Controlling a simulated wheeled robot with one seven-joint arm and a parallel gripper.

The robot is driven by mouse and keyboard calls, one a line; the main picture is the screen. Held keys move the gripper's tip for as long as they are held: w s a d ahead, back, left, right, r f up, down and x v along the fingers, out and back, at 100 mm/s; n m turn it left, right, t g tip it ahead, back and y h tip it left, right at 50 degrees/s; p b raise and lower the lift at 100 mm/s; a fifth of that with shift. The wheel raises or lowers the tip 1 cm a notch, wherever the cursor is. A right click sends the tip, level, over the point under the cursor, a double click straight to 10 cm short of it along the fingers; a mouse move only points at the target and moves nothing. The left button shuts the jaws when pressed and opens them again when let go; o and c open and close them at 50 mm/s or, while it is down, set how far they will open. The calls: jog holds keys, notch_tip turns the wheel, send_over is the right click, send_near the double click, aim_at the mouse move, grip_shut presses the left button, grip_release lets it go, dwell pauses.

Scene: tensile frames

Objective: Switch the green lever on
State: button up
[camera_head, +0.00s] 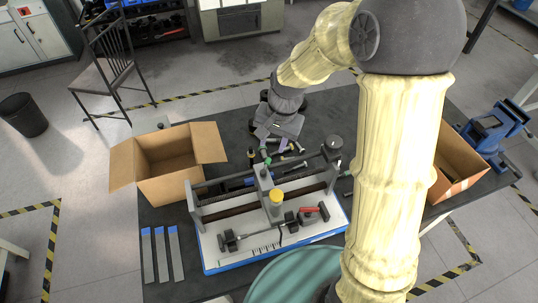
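A grey test frame on a white base plate (215,252) with a blue edge stands on the dark table. A small green part (267,155), which looks like a lever end, shows at the back of the frame near its middle upright. My arm reaches over from the right, and my gripper (275,140) points down at the back of the frame, close to this green part. I cannot tell whether it touches it. The fingers are small and overlap tools and dark parts, so their opening is unclear. The lever's position is too small to read.
A yellow cap (276,196) and a red handle (310,208) sit on the frame. An open cardboard box (165,190) stands left, another box (452,175) right beside a blue vise (492,130). Several blue-ended strips (161,255) lie front left. Loose tools lie behind the frame.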

aim_at(268, 160)
jog(key=f, duration=0.5)
jog(key=a+f+p, duration=0.1)
jog(key=f, duration=0.1)
jog(key=shift+w+f, duration=0.2)
jog(key=shift+f, duration=0.1)
